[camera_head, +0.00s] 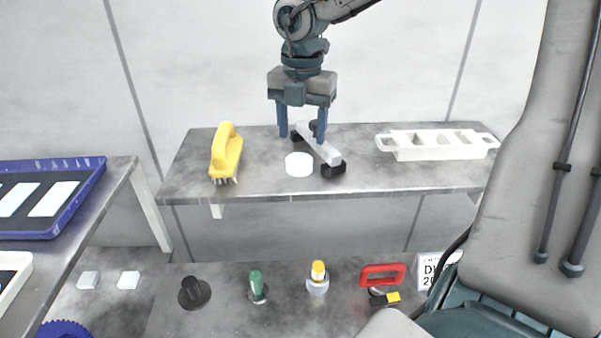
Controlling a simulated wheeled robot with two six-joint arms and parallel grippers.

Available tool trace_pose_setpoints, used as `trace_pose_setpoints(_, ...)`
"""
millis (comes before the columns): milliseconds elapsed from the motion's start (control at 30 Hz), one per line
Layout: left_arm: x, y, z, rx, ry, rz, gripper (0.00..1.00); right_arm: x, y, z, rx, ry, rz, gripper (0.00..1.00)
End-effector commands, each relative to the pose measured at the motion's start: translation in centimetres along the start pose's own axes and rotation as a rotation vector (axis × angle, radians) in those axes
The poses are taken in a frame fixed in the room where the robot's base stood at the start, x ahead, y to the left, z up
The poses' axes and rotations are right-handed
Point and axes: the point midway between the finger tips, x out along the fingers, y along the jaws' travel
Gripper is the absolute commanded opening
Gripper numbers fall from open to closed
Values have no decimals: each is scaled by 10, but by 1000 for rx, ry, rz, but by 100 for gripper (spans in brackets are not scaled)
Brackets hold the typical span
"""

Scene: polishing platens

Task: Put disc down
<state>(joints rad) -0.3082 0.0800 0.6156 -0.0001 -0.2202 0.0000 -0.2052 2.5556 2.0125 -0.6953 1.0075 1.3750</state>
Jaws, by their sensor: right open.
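A small white disc (299,164) lies on the grey shelf (270,184), near its middle. My right gripper (302,132) points down over the back part of the shelf, just behind the disc in the picture. Its two blue fingers are spread apart, with no disc between them. A pale bar with black ends (322,148) lies just right of the disc, and its far end shows between and beside the fingers. I cannot tell whether the fingers touch the bar. My left gripper is not in view.
A yellow brush (226,153) stands left of the disc. A white slotted rack (437,145) lies at the shelf's right. A blue tray (52,232) sits on the left table. A lower surface holds a black knob (194,292), bottles and a red-handled tool (382,275).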

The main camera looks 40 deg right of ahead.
Motion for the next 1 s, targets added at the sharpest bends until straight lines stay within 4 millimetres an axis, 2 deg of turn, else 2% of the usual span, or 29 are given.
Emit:
trace_pose_setpoints(33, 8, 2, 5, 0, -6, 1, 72, 13, 0, 0, 0, 2, -1, 56)
trace_pose_setpoints(167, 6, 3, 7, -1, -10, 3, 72, 19, 0, 0, 1, 2, -3, 56)
trace_pose_setpoints(267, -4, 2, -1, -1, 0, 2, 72, 25, 0, 1, -1, 5, -4, 56)
trace_pose_setpoints(467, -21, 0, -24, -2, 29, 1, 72, 52, 1, 4, 0, 5, -5, 56)
trace_pose_setpoints(633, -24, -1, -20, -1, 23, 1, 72, 66, 1, 4, 0, 3, -2, 56)
trace_pose_setpoints(867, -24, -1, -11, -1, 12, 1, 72, 69, 2, 4, 0, 2, 0, 56)
trace_pose_setpoints(1000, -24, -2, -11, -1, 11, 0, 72, 69, 2, 4, 0, 2, 0, 32)
